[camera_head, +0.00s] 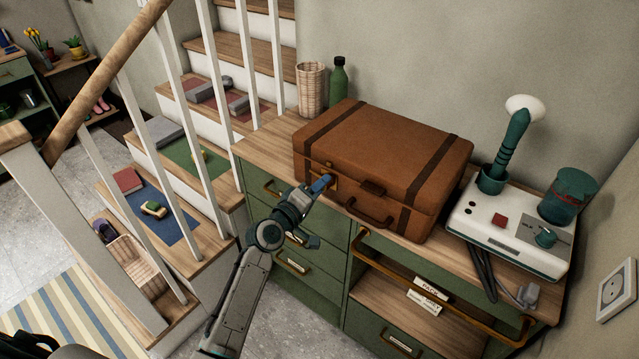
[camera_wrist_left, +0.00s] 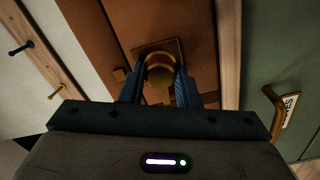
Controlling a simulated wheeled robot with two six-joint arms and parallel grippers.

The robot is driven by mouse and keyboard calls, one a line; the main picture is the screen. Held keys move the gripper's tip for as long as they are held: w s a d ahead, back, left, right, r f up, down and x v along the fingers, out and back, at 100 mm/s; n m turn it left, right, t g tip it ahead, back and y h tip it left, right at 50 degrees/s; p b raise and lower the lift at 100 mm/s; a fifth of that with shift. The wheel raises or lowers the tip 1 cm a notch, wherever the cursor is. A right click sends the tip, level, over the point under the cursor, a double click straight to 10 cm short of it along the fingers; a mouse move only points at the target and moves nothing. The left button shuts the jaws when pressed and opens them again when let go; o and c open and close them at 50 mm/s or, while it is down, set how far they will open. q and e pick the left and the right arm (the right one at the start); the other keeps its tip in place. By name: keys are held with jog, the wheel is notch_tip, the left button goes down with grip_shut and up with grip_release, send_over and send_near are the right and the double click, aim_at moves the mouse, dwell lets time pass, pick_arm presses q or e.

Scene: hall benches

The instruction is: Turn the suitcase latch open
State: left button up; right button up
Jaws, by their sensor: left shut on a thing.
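A brown suitcase (camera_head: 400,150) with dark straps lies closed on the wooden top of a green cabinet. Its brass latch (camera_wrist_left: 160,72) shows in the left wrist view, a round knob on a square plate on the suitcase front. My left gripper (camera_head: 322,184) reaches the left part of the suitcase front, and its blue fingers (camera_wrist_left: 160,88) are shut on the latch knob, one on each side. The fingers cover much of the latch in the head view. A handle (camera_head: 369,213) hangs on the suitcase front. My right gripper is not in view.
A wicker basket (camera_head: 311,90) and green bottle (camera_head: 338,82) stand behind the suitcase. A white device (camera_head: 480,226) with a green cup (camera_head: 567,197) stands to its right. A staircase with white balusters (camera_head: 205,150) is at left. Drawer handles (camera_head: 292,265) stick out below.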

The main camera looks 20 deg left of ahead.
pick_arm(q)
jog(key=shift+n, duration=0.5)
dwell(0.3)
jog(key=o, duration=1)
jog(key=shift+a, duration=0.1)
jog(key=b+v, duration=0.1)
jog(key=v, duration=0.9)
jog(key=shift+s+a, duration=0.1)
jog(key=shift+s, duration=0.25)
